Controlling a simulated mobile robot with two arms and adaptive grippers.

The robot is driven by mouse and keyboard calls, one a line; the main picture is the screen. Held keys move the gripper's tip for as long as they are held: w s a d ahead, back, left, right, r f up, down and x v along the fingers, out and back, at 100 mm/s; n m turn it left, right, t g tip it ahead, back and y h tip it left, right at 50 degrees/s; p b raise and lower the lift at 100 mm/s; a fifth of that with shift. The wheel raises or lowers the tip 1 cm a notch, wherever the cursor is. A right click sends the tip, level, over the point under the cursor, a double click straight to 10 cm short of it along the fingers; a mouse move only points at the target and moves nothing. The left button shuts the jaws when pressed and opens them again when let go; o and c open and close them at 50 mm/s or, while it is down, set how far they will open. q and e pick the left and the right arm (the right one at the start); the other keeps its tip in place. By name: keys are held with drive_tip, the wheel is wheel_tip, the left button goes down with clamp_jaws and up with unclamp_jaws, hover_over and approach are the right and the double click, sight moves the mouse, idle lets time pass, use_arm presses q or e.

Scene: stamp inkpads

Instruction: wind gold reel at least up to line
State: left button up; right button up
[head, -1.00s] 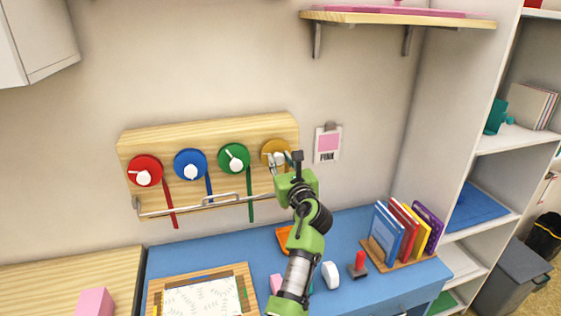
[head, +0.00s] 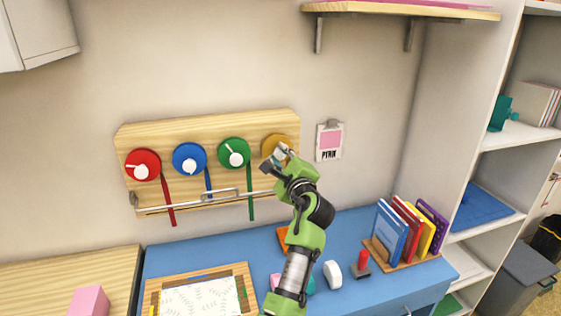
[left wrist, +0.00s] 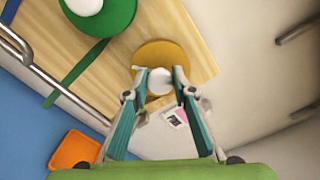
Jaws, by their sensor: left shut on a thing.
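The gold reel (head: 273,143) is the rightmost of several round reels on a wooden wall board (head: 130,131). In the left wrist view the gold reel (left wrist: 160,52) is a flat gold disc with a white knob (left wrist: 160,78) at its front. My left gripper (head: 281,154) is in front of this reel. Its two teal fingers (left wrist: 160,88) sit on either side of the white knob, shut on it. The gold strip and any line for it do not show, with my arm covering that part of the board. My right gripper is not in view.
Red (head: 143,160), blue (head: 188,154) and green (head: 234,149) reels have strips hanging at different lengths. A metal rail (head: 170,207) crosses the board's lower part. A pink card (head: 329,139) hangs at right. Books (head: 391,234) and a red-handled stamp (head: 361,262) stand on the blue desk.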

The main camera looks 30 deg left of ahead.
use_arm(q)
drive_tip(key=n+b, duration=0.3)
drive_tip(key=n, duration=0.2)
drive_tip(key=shift+f+n+b, duration=0.15)
drive_tip(key=shift+n+b, duration=0.15)
drive_tip(key=shift+b, duration=0.05)
drive_tip(key=shift+r+n+b, duration=0.2)
drive_tip(key=shift+n+b, duration=1.15)
drive_tip(key=shift+n, duration=0.65)
drive_tip(key=shift+r, duration=0.1)
drive_tip(key=o, duration=1.1)
drive_tip(key=shift+w+f, duration=0.15)
drive_tip(key=shift+f, duration=0.15)
